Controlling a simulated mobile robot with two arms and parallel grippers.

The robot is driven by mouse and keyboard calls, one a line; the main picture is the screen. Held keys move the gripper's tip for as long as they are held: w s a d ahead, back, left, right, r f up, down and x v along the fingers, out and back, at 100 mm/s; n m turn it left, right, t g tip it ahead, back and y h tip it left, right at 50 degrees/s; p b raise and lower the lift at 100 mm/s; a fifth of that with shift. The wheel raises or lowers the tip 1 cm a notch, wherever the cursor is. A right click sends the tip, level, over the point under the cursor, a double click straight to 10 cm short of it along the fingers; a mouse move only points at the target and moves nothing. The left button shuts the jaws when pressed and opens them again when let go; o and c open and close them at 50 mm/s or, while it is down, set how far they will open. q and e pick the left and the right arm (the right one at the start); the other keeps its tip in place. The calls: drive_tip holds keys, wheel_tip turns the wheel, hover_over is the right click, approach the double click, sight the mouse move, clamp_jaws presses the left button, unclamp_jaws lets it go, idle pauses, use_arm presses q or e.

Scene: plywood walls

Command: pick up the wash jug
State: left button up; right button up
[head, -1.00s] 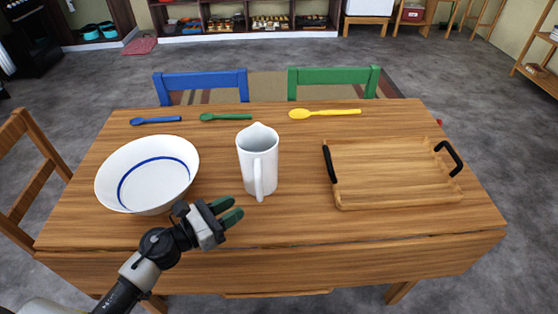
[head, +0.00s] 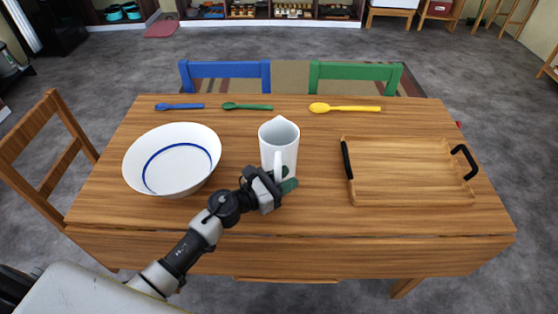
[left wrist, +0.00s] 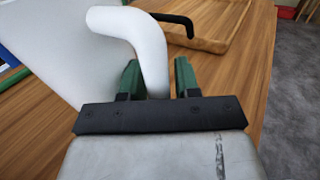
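The white wash jug (head: 277,143) stands upright on the table, its handle facing me. My left gripper (head: 285,182) is at the lower part of the handle, in front of the jug. In the left wrist view, the jug's white body (left wrist: 60,50) fills the upper left and its handle (left wrist: 150,55) comes down between the two green fingers (left wrist: 158,78). The fingers are apart, with a small gap between the handle and the right finger. The lower end of the handle is hidden behind the gripper's dark bar. My right gripper is not in view.
On the wooden table (head: 310,222), a white bowl (head: 195,179) stands left of the jug and a wooden tray (head: 405,172) lies to its right. Blue (head: 180,106), green (head: 247,106) and yellow (head: 345,108) spoons lie behind. Chairs stand left and behind.

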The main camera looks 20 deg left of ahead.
use_arm(q)
clamp_jaws()
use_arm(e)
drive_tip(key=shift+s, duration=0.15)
use_arm(q)
drive_tip(key=shift+r, duration=0.15)
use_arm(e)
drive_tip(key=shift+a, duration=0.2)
use_arm(q)
drive_tip(key=shift+r, duration=0.1)
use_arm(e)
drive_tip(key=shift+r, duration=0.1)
